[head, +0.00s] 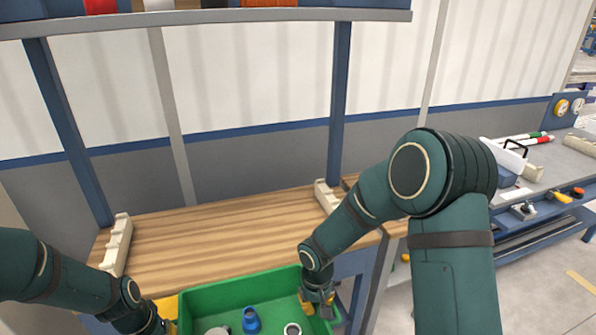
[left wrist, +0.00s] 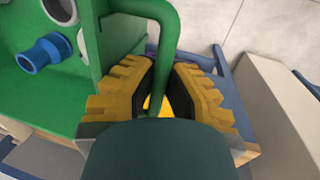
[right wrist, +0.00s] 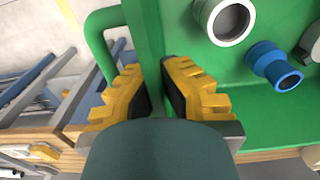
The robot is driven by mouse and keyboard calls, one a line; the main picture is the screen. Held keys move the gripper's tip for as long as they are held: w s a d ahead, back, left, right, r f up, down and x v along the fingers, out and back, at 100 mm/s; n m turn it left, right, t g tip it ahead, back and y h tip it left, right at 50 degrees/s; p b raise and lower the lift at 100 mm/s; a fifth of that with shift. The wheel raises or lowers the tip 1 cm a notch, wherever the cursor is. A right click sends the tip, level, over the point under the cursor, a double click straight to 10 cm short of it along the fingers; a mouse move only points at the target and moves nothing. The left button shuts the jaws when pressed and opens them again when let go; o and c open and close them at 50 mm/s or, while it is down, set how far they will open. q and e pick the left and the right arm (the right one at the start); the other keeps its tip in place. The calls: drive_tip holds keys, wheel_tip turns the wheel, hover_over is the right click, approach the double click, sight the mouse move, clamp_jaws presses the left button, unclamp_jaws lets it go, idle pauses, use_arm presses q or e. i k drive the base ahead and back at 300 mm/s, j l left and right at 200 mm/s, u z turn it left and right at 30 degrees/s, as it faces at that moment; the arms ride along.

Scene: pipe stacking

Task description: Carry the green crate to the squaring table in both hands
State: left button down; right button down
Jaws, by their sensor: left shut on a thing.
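The green crate (head: 243,289) is at the bottom of the head view, in front of the wooden table; its near part is cut off. It holds a blue fitting (head: 251,320) and several grey fittings (head: 292,329). My left gripper (left wrist: 163,92) is shut on the green loop handle (left wrist: 160,60) at the crate's left end. My right gripper (right wrist: 157,92) is at the crate's right end, its fingers apart on either side of the green end wall (right wrist: 146,32). The right handle (right wrist: 98,42) passes behind its outer finger. Contact there cannot be told.
The wooden table top (head: 220,234) behind the crate is bare between two cream notched blocks (head: 117,246) (head: 326,196). A shelf (head: 200,17) crosses above on blue posts. A grey bench (head: 545,180) with tools stands at the right. Open floor (head: 540,270) lies at the lower right.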

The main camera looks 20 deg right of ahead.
sight(557, 163)
drive_tip(key=k+l, duration=0.1)
drive_tip(key=l, duration=3.5)
